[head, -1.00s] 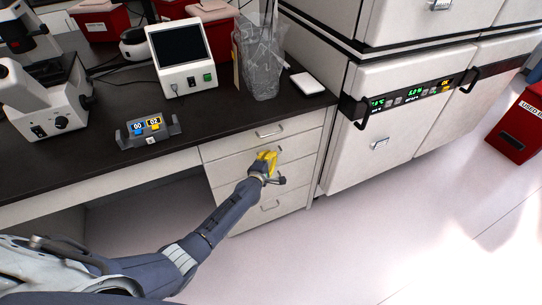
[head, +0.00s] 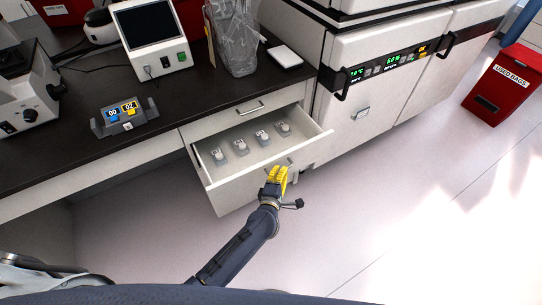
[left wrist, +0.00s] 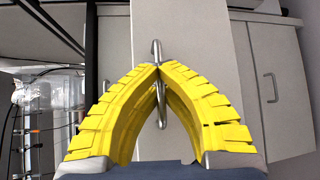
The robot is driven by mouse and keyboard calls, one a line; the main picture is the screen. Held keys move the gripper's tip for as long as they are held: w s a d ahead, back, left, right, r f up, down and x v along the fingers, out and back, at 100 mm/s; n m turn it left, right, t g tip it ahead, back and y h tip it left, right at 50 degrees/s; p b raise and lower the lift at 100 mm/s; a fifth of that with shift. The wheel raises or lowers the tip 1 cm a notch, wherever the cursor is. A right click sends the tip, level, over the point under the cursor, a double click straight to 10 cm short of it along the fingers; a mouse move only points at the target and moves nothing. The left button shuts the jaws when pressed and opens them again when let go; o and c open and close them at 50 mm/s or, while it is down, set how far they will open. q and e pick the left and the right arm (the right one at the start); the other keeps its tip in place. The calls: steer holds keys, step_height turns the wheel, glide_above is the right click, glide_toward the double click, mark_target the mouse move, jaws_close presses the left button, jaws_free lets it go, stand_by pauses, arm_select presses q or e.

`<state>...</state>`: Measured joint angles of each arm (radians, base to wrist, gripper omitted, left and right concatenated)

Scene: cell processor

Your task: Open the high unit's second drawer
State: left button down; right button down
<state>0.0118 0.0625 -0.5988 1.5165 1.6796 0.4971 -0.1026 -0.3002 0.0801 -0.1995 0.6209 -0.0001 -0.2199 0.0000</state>
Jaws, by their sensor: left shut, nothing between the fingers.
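The second drawer (head: 236,192) of the white drawer unit under the bench is pulled well out in the head view. Several small white-topped items (head: 262,137) stand in a row inside it. My left gripper (head: 279,169), with yellow fingers, is at the drawer's front. In the left wrist view its fingertips (left wrist: 159,67) meet, shut with nothing gripped. The drawer's metal handle (left wrist: 156,47) shows beyond the tips and through the gap between the fingers; I cannot tell whether the fingers are hooked behind it. My right gripper is not in view.
The top drawer, with its handle (head: 250,108), is shut above the open one. A white incubator (head: 385,85) stands close on the right. A red bin (head: 500,85) is further right. Open floor (head: 400,210) lies in front.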

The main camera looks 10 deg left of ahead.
arm_select(q)
steer(key=shift+s+d, duration=0.65)
steer(key=shift+s, duration=0.3)
steer(key=c, duration=2)
jaws_free()
steer(key=shift+w, duration=0.15)
steer(key=o, duration=0.5)
steer(key=shift+a, duration=0.1)
steer(key=v, duration=1.2)
steer(key=shift+w+r, duration=0.1)
steer(key=shift+c, duration=0.4)
